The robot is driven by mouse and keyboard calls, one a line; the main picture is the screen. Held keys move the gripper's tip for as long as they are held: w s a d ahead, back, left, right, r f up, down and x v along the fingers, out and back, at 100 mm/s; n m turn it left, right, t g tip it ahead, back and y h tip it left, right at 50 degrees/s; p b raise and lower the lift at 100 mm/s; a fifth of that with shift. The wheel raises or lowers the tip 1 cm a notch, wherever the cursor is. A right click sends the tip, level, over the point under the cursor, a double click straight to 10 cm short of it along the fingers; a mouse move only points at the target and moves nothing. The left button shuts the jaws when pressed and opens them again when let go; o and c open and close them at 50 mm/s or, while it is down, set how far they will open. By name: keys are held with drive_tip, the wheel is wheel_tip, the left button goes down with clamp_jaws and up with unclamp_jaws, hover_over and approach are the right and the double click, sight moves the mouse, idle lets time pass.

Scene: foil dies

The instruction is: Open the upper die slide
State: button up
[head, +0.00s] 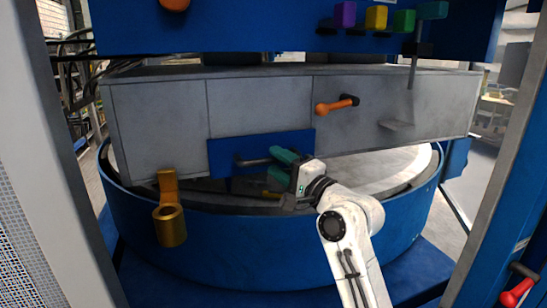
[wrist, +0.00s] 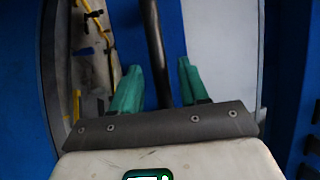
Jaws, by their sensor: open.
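A wide grey block (head: 160,125) spans the blue machine. A blue plate (head: 222,165) is set in its lower front, left of centre, and carries a dark bar handle (head: 252,162). I cannot tell for certain which part is the upper die slide. My gripper (head: 276,165) has green fingers and is at the right end of the handle. In the wrist view, a dark bar (wrist: 156,45) runs between the two open fingers (wrist: 158,80), with gaps visible on both sides. The gripper is not closed on it.
An orange-knobbed lever (head: 335,105) sticks out right of the blue plate. A brass-coloured bracket (head: 170,215) hangs at the lower left. Coloured blocks (head: 376,18) line the blue beam above. A round blue base (head: 240,245) lies below.

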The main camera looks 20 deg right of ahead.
drive_tip(key=shift+x, duration=0.95)
clamp_jaws()
